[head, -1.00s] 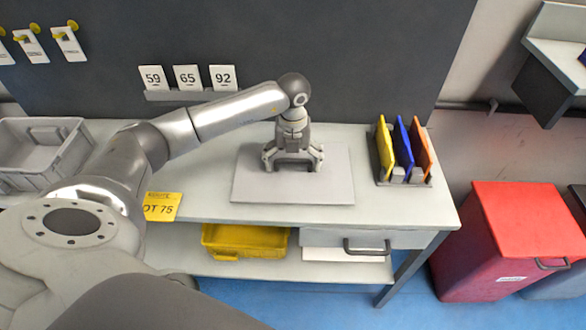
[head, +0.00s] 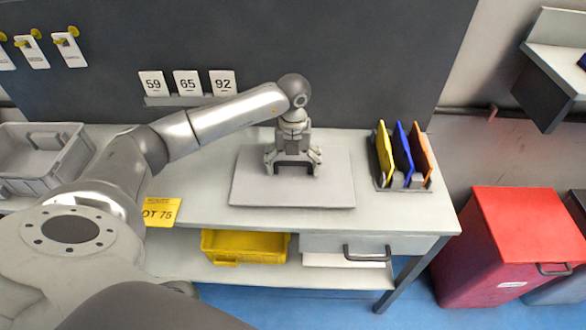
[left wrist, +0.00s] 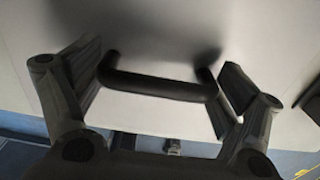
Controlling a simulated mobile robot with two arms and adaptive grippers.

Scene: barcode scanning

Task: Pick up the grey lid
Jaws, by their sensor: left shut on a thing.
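The grey lid (head: 250,190) is a flat rectangular plate at the middle of the workbench. My left gripper (head: 292,174) points down over its middle and is shut on the lid's handle. In the left wrist view the dark bar handle (left wrist: 160,84) spans between the two fingers of the gripper (left wrist: 162,95), with the pale lid surface (left wrist: 150,30) behind it. In the head view the gripper hides the handle. Whether the lid is clear of what lies under it is hard to tell. My right gripper is not in view.
A rack (head: 405,186) with yellow, blue and orange panels stands right of the lid. A grey crate (head: 40,165) is at the far left. Number cards (head: 187,83) stand behind. A yellow bin (head: 245,246) sits below, and a red bin (head: 520,240) stands right of the bench.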

